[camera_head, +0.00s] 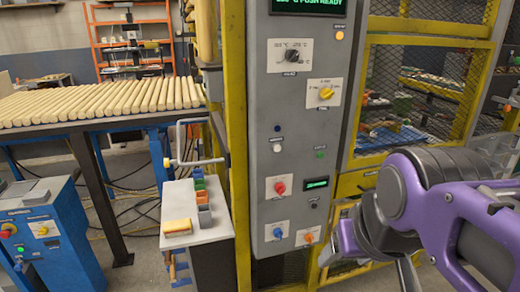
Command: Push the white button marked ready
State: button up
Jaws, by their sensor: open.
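A grey control panel (258,110) stands upright in the middle. A small white round button (277,147) sits on its left half, below a dark blue button or lamp (277,127). The lettering near it is too small to read. The display (308,5) at the top, cut by the picture edge, reads "PUSH READY" in green. My gripper (362,262) is low at the right, in front of and beside the panel's lower right edge, apart from the white button. It is open, with nothing seen between its fingers, partly hidden by my purple arm.
The panel also carries a black selector (292,57), a yellow knob (326,93), a red button (280,187), a blue button (278,233) and an orange one (308,238). A yellow mesh guard (420,90) stands right. A small grey stand (195,215) and wooden rods (110,100) are left.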

grip_shut()
dwell(1.4)
